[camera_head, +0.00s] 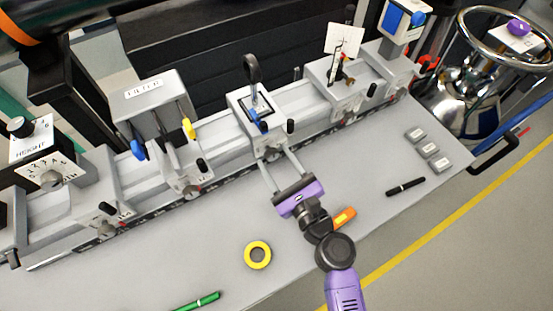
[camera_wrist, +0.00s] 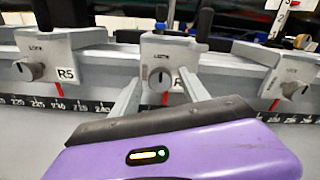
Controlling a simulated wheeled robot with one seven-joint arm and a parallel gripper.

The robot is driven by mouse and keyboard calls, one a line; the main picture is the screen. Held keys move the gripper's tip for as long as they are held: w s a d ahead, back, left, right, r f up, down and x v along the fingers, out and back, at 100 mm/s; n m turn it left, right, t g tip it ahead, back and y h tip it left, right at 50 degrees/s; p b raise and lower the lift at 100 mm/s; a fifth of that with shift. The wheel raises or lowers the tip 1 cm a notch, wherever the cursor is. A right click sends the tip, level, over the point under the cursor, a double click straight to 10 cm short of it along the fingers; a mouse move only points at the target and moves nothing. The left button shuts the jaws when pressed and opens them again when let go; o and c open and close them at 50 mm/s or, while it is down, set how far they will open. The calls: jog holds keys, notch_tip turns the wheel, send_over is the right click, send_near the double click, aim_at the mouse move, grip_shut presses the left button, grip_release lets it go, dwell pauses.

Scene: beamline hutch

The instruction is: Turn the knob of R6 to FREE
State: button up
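The R6 knob (camera_wrist: 160,78) is a small round grey knob with a dark slot that looks about upright, on the front of the middle carriage. The carriage label shows only an "R"; my right finger covers the rest. The left neighbour reads R5 (camera_wrist: 66,76). In the head view the middle carriage (camera_head: 245,105) carries a black ring on a post, and its knob (camera_head: 270,153) faces my gripper. My purple gripper (camera_head: 281,162) is open, its fingers spread to either side of the knob. In the wrist view my gripper (camera_wrist: 160,92) shows a gap around the knob; I see no contact.
Neighbouring knobs sit left (camera_wrist: 28,70) and right (camera_wrist: 292,89) along the rail. A ruler strip (camera_wrist: 90,106) runs below. On the bench lie yellow tape (camera_head: 257,254), an orange object (camera_head: 344,218), a black pen (camera_head: 405,186), a green marker (camera_head: 198,301) and small grey blocks (camera_head: 428,150).

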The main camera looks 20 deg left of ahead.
grip_shut()
jog(key=shift+f+n+b, duration=0.1)
jog(key=shift+n+b, duration=0.2)
jog(key=n+b, duration=0.2)
jog(key=shift+f+n, duration=0.1)
jog(key=shift+n, duration=0.3)
jog(key=n+b, duration=0.4)
jog(key=n, duration=0.1)
jog(key=shift+n, duration=0.3)
jog(key=n+b, duration=0.4)
jog(key=n, duration=0.1)
jog(key=shift+f, duration=0.1)
jog(key=shift+s+n+b, duration=0.1)
jog(key=shift+n+b, duration=1.15)
jog(key=shift+n, duration=0.65)
